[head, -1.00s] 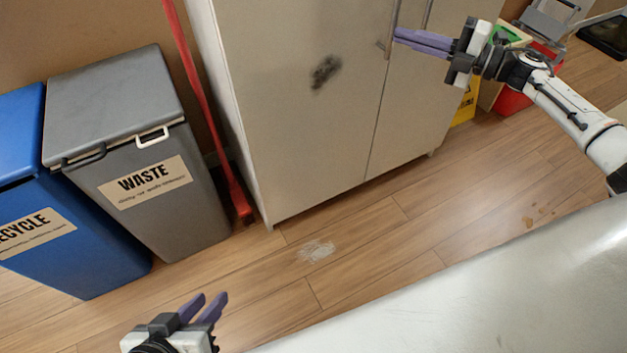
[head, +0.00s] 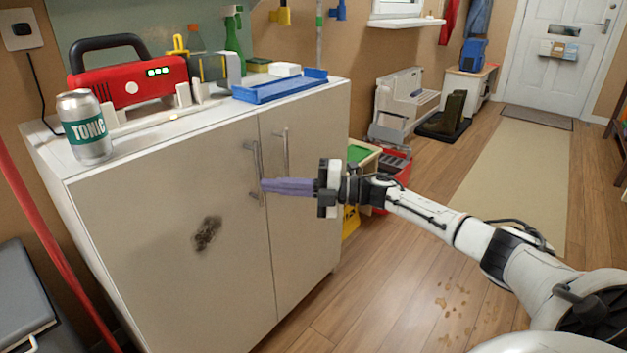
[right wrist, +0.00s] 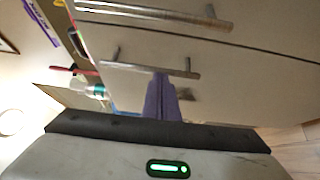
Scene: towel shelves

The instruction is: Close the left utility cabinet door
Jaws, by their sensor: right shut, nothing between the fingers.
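The utility cabinet (head: 310,105) is a beige two-door unit. Its left door (head: 150,240) has a dark smudge and looks flush with the right door (head: 308,220). The left door's bar handle (head: 256,170) and the right door's handle (head: 284,152) stand side by side near the seam. My right gripper (head: 264,187) is shut, with its purple fingertips at the lower end of the left door's handle. In the right wrist view the shut fingers (right wrist: 161,98) point at a bar handle; whether they touch it I cannot tell. My left gripper is not in view.
On the cabinet top are a tonic can (head: 84,127), a red toolbox-like device (head: 128,75) and a blue tray (head: 280,86). A red pole (head: 45,235) and a grey bin (head: 22,300) are at the left. Open wooden floor (head: 400,300) lies to the right.

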